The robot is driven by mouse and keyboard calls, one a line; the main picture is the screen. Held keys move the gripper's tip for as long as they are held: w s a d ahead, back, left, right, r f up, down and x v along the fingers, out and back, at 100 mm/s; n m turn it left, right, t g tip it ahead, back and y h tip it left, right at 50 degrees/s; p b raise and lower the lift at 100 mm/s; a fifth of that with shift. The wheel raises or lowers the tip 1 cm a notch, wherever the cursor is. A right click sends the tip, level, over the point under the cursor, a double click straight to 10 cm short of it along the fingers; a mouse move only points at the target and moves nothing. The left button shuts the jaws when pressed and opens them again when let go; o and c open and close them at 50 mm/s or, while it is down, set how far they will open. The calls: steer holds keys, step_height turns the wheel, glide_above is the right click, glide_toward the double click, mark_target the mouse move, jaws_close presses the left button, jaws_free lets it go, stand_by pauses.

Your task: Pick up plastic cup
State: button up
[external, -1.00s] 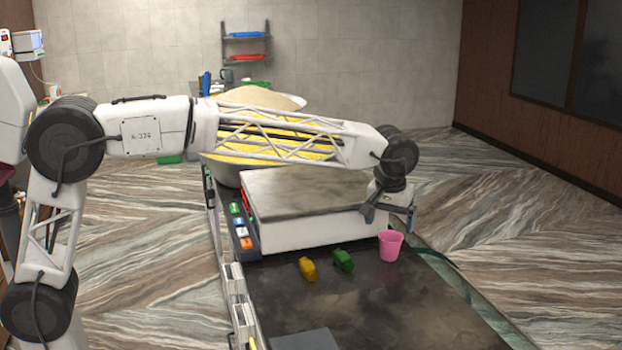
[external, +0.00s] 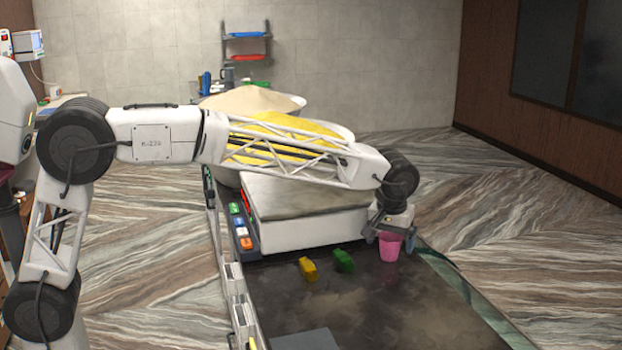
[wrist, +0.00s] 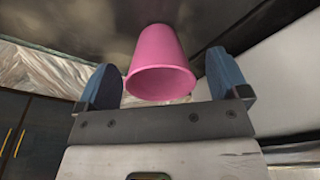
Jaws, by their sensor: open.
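The pink plastic cup (external: 390,247) stands upright on the dark counter (external: 370,305), near its right edge. My gripper (external: 389,240) is just above and around the cup's top, with its jaws open. In the wrist view, the pink cup (wrist: 160,65) shows its open mouth toward the camera and sits between the two blue fingers of my gripper (wrist: 160,85). A gap shows on each side of the cup, wider on the right. The fingers do not appear to touch it.
A white box-like scale (external: 310,215) stands directly behind and left of the cup. A green block (external: 344,261) and a yellow block (external: 308,269) lie to the cup's left. The front of the counter is mostly clear.

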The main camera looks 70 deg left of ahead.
steer(key=shift+w+a+f, duration=0.1)
steer(key=shift+f, duration=0.85)
steer(key=c, duration=1)
steer(key=shift+r, duration=0.15)
steer(key=shift+r, duration=1.25)
steer(key=shift+s+r, duration=0.45)
steer(key=shift+s, duration=0.1)
steer(key=s, duration=0.5)
steer(key=s+r, duration=0.1)
steer(key=s, duration=0.9)
steer(key=shift+d+r, duration=0.2)
steer(key=shift+d, duration=0.15)
